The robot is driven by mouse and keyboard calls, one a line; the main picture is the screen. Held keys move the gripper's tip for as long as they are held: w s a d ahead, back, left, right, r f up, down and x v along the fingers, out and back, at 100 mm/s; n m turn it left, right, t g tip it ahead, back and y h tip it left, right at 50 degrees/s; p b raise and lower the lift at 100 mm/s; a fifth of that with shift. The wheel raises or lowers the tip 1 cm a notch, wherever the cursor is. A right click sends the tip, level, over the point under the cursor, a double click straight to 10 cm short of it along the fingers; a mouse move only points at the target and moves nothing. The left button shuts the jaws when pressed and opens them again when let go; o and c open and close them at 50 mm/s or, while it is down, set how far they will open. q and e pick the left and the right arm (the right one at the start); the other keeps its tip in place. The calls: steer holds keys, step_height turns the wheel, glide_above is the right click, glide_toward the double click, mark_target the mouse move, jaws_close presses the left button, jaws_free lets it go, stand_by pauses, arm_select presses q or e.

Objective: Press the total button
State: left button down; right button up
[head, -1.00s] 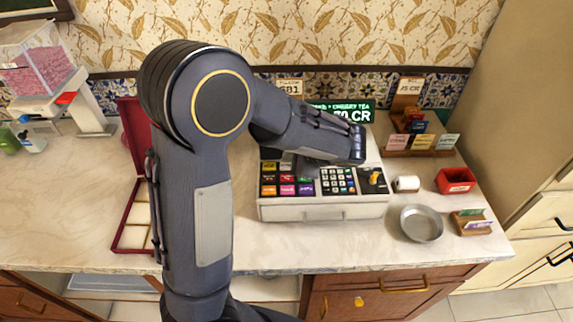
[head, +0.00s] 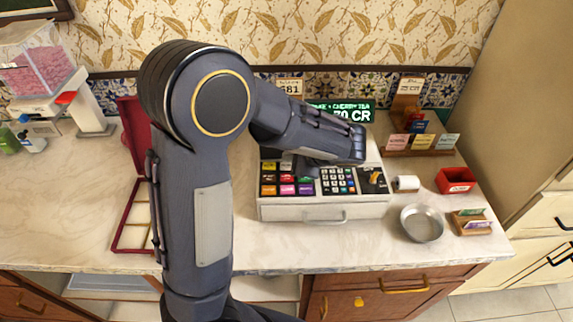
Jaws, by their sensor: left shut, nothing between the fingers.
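The cash register (head: 283,209) stands on the counter, with coloured keys (head: 287,190) at the left of its panel and a dark number pad (head: 338,181) beside them. The keys' labels are too small to read, so I cannot tell which one is the total button. My left arm reaches across from the left, above the register. My left gripper (head: 308,169) is shut and empty, low over the upper right of the coloured keys, partly hidden under my wrist. I cannot tell whether it touches a key. The green display (head: 357,114) is partly covered by my arm. My right gripper is not in view.
An open red box (head: 133,237) lies left of the register, partly behind my arm. To the right are a paper roll (head: 406,183), a metal bowl (head: 421,224), a red tray (head: 456,181) and card holders (head: 471,223). The counter's front strip is clear.

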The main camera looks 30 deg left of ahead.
arm_select(q)
steer(key=shift+f, duration=0.35)
steer(key=shift+f+b, duration=0.35)
steer(key=shift+b, duration=0.2)
stand_by(0.6)
steer(key=shift+r+p, duration=0.7)
steer(key=shift+r, duration=0.1)
step_height(320, 180, up, 5)
steer(key=p, duration=0.4)
stand_by(0.5)
